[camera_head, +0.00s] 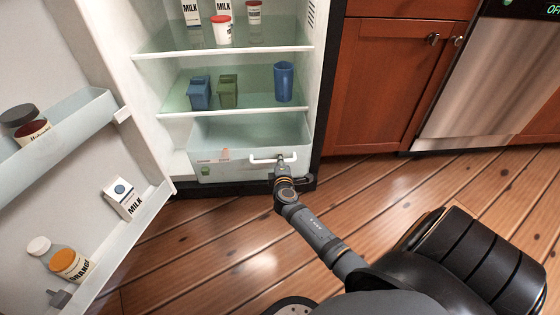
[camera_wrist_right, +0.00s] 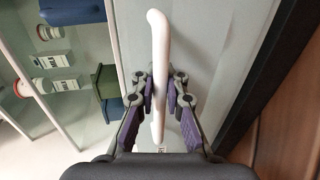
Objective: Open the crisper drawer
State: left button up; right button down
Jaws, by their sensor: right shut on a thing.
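The crisper drawer (camera_head: 235,172) is a pale translucent bin at the bottom of the open fridge. Its white bar handle (camera_head: 262,160) is on the front panel. My right gripper (camera_head: 281,166) is at the right part of the handle. In the right wrist view the handle (camera_wrist_right: 160,35) runs between the purple-padded fingers of the gripper (camera_wrist_right: 161,92), which are shut on it. The drawer front stands about level with the fridge's lower front edge; how far out it is, I cannot tell. My left gripper is not in view.
The fridge door (camera_head: 85,190) stands open at the left, with a milk carton (camera_head: 122,197) and bottles in its bins. Shelves above the drawer hold blue and green containers (camera_head: 228,91) and cartons. Wooden floor (camera_head: 215,245) in front is clear. Cabinets (camera_head: 390,85) stand at right.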

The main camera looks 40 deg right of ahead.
jog(key=c, duration=1.7)
grip_release()
jog(key=shift+r, duration=0.1)
jog(key=v, duration=1.2)
